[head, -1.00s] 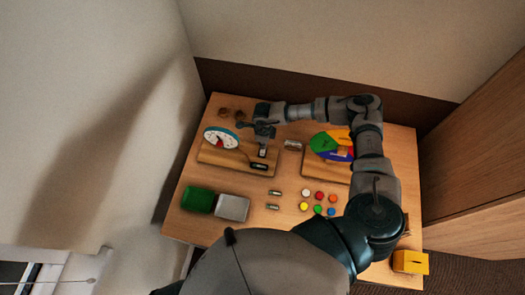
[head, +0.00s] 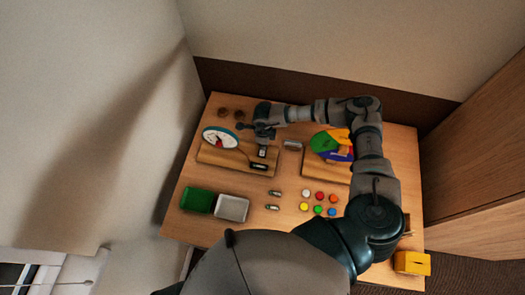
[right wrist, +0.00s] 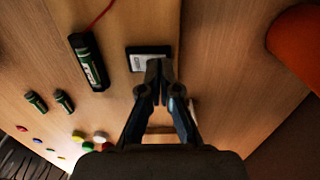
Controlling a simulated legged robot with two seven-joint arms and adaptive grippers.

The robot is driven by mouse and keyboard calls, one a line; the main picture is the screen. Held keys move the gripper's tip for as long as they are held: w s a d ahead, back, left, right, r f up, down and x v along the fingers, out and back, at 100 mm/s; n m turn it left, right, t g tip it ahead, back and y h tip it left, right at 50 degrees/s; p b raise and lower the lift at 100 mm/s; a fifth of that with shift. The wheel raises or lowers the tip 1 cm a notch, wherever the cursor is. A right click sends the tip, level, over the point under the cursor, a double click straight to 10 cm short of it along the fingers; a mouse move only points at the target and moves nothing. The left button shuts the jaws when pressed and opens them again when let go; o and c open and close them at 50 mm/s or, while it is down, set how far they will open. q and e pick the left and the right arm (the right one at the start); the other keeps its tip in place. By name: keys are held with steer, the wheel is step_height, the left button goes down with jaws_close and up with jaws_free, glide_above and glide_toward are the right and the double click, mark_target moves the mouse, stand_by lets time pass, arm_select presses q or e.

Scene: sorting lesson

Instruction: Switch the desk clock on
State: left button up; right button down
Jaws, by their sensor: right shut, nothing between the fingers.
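The desk clock (head: 220,138) has a round white dial with a red mark and stands on a wooden board (head: 212,156) at the left of the table. A black battery holder (head: 258,166) lies on the board; in the right wrist view it (right wrist: 90,62) holds a green battery and has a red wire. Beside it is a small black-and-white switch block (right wrist: 150,58). Its setting cannot be told. My right gripper (head: 262,131) is shut and empty, and its fingertips (right wrist: 159,72) show right by the block; whether they touch is unclear. My left gripper is not in view.
A coloured wheel (head: 323,142) stands on a second board to the right. Loose batteries (head: 274,194), coloured discs (head: 319,196), a green tray (head: 187,198) and a pale tray (head: 232,220) lie in front. A yellow box (head: 411,262) sits at the right corner.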

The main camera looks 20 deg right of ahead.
steer(key=shift+f, duration=0.45)
steer(key=shift+r, duration=0.1)
steer(key=shift+r+p, duration=2.4)
steer(key=shift+r, duration=1.15)
steer(key=shift+f, duration=0.1)
